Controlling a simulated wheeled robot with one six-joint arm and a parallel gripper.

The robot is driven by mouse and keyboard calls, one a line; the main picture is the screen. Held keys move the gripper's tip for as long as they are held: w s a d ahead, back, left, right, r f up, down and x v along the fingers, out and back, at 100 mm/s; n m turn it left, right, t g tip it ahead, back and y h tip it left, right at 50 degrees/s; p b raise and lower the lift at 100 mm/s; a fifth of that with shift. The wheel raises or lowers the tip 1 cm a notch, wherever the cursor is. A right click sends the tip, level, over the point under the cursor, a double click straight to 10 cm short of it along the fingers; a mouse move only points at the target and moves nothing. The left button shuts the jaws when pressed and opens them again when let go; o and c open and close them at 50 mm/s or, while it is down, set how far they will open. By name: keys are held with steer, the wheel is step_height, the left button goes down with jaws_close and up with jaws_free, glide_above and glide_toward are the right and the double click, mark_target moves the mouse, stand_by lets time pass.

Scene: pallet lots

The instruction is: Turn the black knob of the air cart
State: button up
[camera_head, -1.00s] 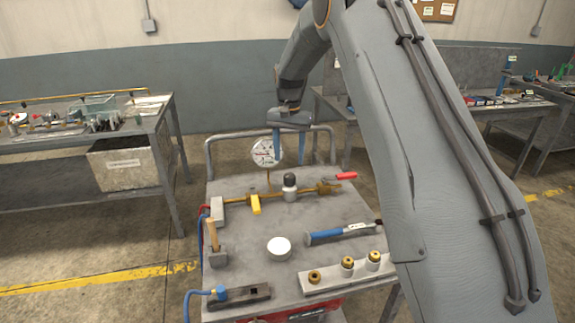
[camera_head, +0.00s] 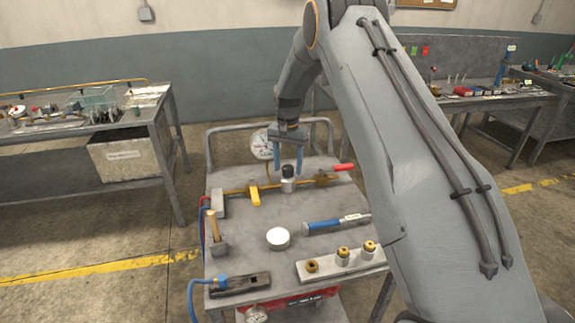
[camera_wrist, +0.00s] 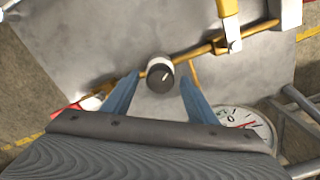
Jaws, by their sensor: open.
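The black knob (camera_head: 288,171) sits on a silver body on the brass pipe of the air cart (camera_head: 240,221). In the wrist view the knob (camera_wrist: 160,77), with a white mark on its top, shows between and just beyond the tips of my gripper's blue fingers. My gripper (camera_head: 288,163) is open, its fingers pointing down on either side of the knob. In the wrist view my gripper (camera_wrist: 157,82) holds nothing. Whether a finger touches the knob cannot be told.
A yellow lever (camera_head: 255,194) and a red lever (camera_head: 344,167) flank the knob along the pipe. A round gauge (camera_head: 261,144) stands behind. The cart's rail borders the back.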

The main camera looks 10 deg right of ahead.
mark_target(288, 167)
steer(key=c, duration=1.1)
steer(key=shift+o, duration=0.2)
steer(key=shift+m+b, duration=0.5)
steer(key=shift+m, duration=0.2)
steer(key=o, duration=1.1)
steer(key=shift+c, duration=0.2)
step_height(288, 167, up, 7)
steer(key=shift+f+b, duration=0.2)
steer(key=shift+b, duration=0.9)
steer(key=shift+r, duration=0.65)
